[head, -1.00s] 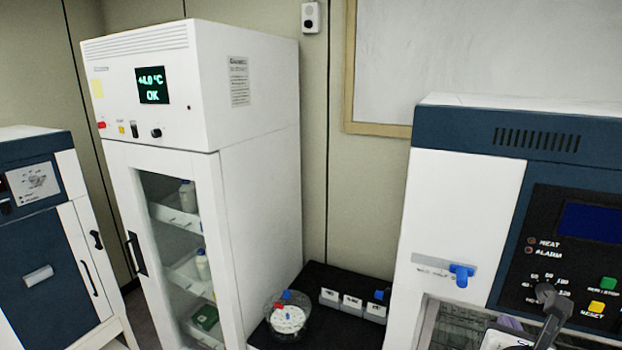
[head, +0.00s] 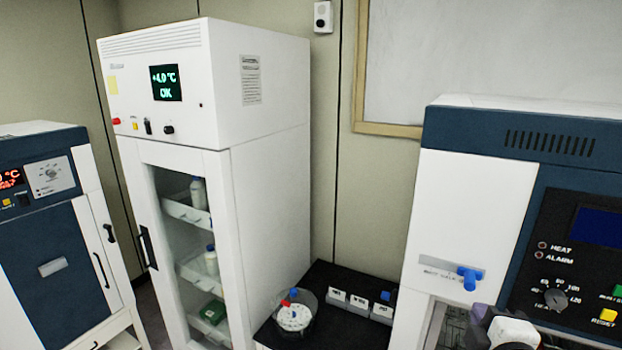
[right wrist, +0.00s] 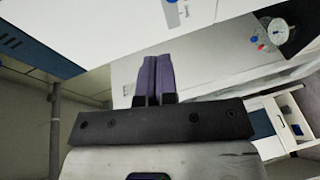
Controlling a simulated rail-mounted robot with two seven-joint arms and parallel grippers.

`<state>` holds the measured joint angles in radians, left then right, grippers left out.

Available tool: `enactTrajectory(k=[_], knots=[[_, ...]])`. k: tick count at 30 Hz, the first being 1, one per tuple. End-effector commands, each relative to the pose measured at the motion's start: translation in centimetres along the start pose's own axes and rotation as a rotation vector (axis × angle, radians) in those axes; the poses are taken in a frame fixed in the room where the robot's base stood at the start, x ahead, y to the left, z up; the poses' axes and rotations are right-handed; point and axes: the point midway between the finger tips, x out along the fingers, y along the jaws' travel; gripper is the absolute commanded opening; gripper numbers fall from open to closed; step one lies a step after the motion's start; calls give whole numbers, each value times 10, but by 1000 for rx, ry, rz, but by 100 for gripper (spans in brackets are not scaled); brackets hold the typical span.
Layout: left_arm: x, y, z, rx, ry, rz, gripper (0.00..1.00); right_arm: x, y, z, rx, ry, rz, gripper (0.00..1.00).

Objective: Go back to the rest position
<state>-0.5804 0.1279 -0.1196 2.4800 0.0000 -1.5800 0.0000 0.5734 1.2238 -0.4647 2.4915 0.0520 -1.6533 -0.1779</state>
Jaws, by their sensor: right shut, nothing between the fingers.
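My right gripper (head: 480,311) shows at the bottom right of the head view, in front of the lower part of the blue-and-white machine (head: 468,190). In the right wrist view its two purple fingers (right wrist: 154,62) are pressed together with nothing between them. It appears apart from the surfaces around it, though its exact distance from the machine cannot be told. My left gripper is in neither view.
A white glass-door fridge (head: 270,200) stands left of centre, with another blue-and-white unit (head: 50,245) at far left. A black bench (head: 345,333) between fridge and machine holds a round clear container (head: 294,318) and small labelled boxes (head: 358,304). A blue lever (head: 469,277) sticks out from the machine.

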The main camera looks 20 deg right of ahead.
Motion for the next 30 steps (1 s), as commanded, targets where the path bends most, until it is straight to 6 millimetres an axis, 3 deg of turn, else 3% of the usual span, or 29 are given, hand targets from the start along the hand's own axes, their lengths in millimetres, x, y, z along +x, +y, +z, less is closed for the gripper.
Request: enactTrajectory(k=[5,8,14,21,25,30], knots=[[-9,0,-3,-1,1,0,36,-5,-38,-34,277,88,-120,0],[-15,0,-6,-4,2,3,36,-12,-74,-50,397,107,-228,0],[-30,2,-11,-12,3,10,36,-45,-164,-60,579,45,-499,0],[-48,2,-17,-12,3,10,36,-124,-273,-45,756,-169,-835,0],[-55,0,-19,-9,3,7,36,-170,-313,-32,802,-287,-968,0],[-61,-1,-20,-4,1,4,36,-217,-343,-18,807,-392,-1077,0]])
